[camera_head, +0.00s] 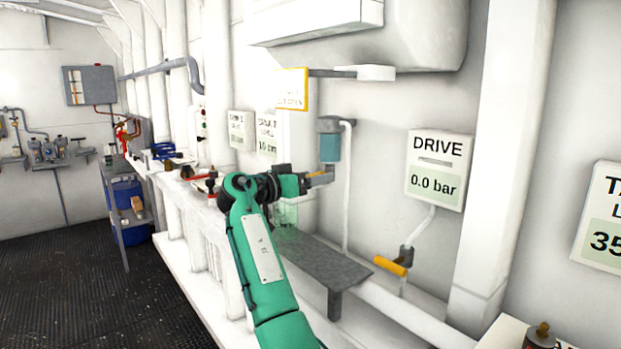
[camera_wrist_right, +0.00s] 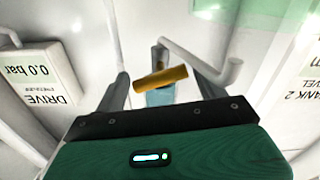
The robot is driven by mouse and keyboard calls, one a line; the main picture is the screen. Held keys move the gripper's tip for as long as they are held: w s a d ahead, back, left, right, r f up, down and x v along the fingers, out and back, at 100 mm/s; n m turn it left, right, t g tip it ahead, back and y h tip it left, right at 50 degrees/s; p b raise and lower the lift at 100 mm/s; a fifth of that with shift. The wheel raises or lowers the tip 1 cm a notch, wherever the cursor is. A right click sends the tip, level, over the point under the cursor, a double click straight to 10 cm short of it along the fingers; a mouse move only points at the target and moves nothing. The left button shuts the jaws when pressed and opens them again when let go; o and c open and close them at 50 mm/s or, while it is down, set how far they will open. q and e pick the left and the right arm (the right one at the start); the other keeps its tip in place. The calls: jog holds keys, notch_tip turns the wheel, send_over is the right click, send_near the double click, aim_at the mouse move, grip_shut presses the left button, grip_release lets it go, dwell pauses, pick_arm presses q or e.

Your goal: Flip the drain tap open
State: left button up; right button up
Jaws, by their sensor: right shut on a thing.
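The drain tap's yellow handle (camera_head: 316,173) shows just under the blue filter bowl (camera_head: 330,148) on the wall. In the right wrist view the yellow handle (camera_wrist_right: 160,78) lies crosswise between my fingers, in front of the blue bowl (camera_wrist_right: 159,97). My right gripper (camera_head: 307,182) is shut on this handle, reaching it from the left in the head view. The gripper hides part of the tap, so its exact turn is hard to tell. My left gripper is not in view.
A grey shelf (camera_head: 325,262) juts out below my right gripper. To its right are another yellow-handled valve (camera_head: 390,266) and the DRIVE gauge (camera_head: 437,170) reading 0.0 bar. A white pipe (camera_head: 346,200) runs down beside the bowl. A yellow-framed sign (camera_head: 292,89) hangs above.

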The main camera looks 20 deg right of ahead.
jog(key=o, duration=0.9)
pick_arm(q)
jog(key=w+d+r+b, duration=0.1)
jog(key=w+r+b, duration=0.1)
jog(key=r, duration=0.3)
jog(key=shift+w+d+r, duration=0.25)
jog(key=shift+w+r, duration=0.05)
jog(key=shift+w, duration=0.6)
pick_arm(e)
jog(key=v, duration=1.3)
jog(key=shift+a, duration=0.35)
jog(key=shift+s, duration=0.1)
